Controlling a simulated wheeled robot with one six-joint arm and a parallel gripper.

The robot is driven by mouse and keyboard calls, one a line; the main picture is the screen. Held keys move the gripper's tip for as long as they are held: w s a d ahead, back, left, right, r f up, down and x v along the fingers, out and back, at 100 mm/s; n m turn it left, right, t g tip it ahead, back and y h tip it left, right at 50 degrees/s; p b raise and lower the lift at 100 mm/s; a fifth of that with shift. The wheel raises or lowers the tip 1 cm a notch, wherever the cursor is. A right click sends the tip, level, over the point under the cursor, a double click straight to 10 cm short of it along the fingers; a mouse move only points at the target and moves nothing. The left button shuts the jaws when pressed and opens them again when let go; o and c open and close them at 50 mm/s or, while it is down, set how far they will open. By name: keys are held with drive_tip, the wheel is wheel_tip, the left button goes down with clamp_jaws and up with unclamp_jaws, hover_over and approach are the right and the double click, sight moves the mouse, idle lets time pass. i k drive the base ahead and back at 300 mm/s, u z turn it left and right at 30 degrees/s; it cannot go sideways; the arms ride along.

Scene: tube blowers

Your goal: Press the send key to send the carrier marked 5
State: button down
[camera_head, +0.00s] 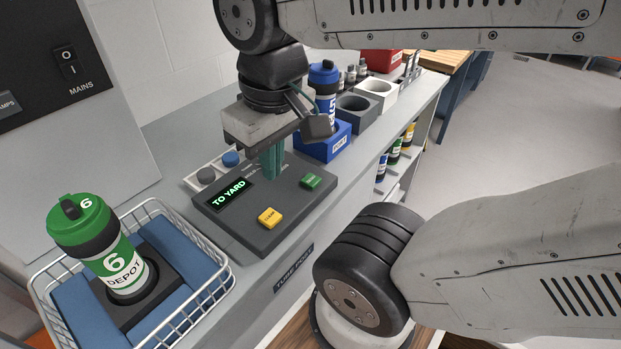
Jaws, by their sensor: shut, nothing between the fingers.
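My gripper (272,172) is shut and empty, its teal fingers pointing down over the dark control panel (235,225). The fingertips appear between the lit display (229,193), reading "TO YARD", and a green key (312,181); I cannot tell whether they touch the panel. The green key's small label is hard to read. A yellow key (269,217) sits nearer the front. A blue-capped carrier (325,85) stands upright in a blue holder (324,145) behind my gripper.
A green carrier marked 6 DEPOT (115,262) stands in a wire basket (215,262) at front left. Grey (357,119) and white (378,92) holders stand beyond the blue one. Small bottles (394,150) sit on shelves below the counter's right edge. A MAINS switch (68,62) is on the left cabinet.

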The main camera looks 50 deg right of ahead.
sight(310, 180)
drive_tip(key=k, duration=1)
drive_tip(key=u, duration=1.55)
drive_tip(key=i, duration=0.95)
drive_tip(key=z, duration=1.65)
